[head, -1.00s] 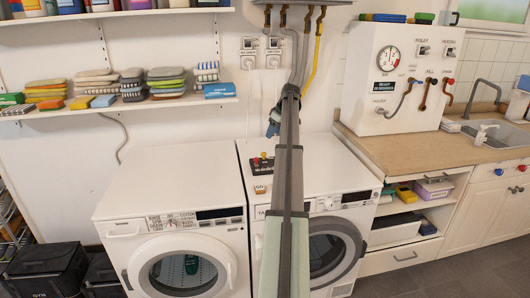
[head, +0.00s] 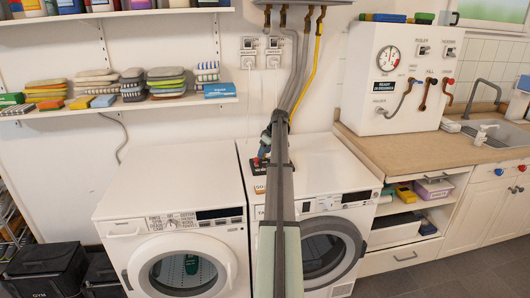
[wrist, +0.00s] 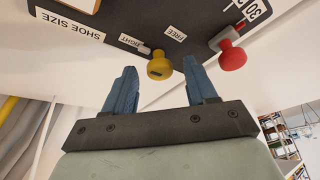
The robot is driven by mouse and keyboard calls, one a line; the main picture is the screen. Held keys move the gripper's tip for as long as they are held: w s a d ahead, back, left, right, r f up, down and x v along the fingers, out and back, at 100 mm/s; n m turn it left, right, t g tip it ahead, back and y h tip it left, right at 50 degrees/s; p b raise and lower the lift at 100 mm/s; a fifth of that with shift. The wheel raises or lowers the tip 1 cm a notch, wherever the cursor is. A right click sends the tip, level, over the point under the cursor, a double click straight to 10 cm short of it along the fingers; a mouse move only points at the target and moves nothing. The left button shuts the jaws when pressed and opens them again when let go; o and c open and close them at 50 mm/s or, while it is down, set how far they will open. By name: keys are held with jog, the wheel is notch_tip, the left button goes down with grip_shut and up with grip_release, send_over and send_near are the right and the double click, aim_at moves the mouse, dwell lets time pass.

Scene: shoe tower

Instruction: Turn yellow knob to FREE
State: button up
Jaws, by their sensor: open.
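In the wrist view the yellow knob (wrist: 159,67) sits on a dark panel (wrist: 120,42) between a label reading TIGHT and a label reading FREE (wrist: 175,33). A thin light pointer beside the knob lies on the TIGHT side. My gripper (wrist: 160,85) is open, its two blue fingers apart, with the knob just beyond and between the fingertips. I cannot tell if either finger touches it. In the head view my gripper (head: 264,152) is low over the panel on the right-hand washing machine (head: 325,170), and my arm hides much of the panel.
A red knob (wrist: 232,55) stands close to the right of the yellow one in the wrist view. A second machine (head: 165,185) stands to the left, its top clear. A wooden counter (head: 400,145) with a white control box (head: 390,70) is to the right.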

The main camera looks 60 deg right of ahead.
jog(key=c, duration=1.1)
jog(key=shift+o, duration=0.2)
jog(key=shift+m, duration=0.3)
jog(key=m+h, duration=0.1)
jog(key=m, duration=0.1)
jog(key=shift+a+m, duration=0.2)
jog(key=shift+m, duration=0.2)
jog(key=m+h, duration=0.1)
jog(key=m, duration=0.1)
jog(key=m+g+h, duration=0.1)
jog(key=m, duration=0.2)
jog(key=shift+w+a, duration=0.15)
jog(key=m, duration=0.2)
jog(key=m+g+h, duration=0.1)
jog(key=m, duration=0.1)
jog(key=shift+w+m+g, duration=0.2)
jog(key=shift+m+g, duration=0.1)
jog(key=shift+m, duration=0.1)
jog(key=m+g, duration=0.1)
jog(key=m, duration=0.3)
jog(key=shift+w+a+m+g, duration=0.1)
jog(key=shift+m+g, duration=0.2)
jog(key=shift+g, duration=0.1)
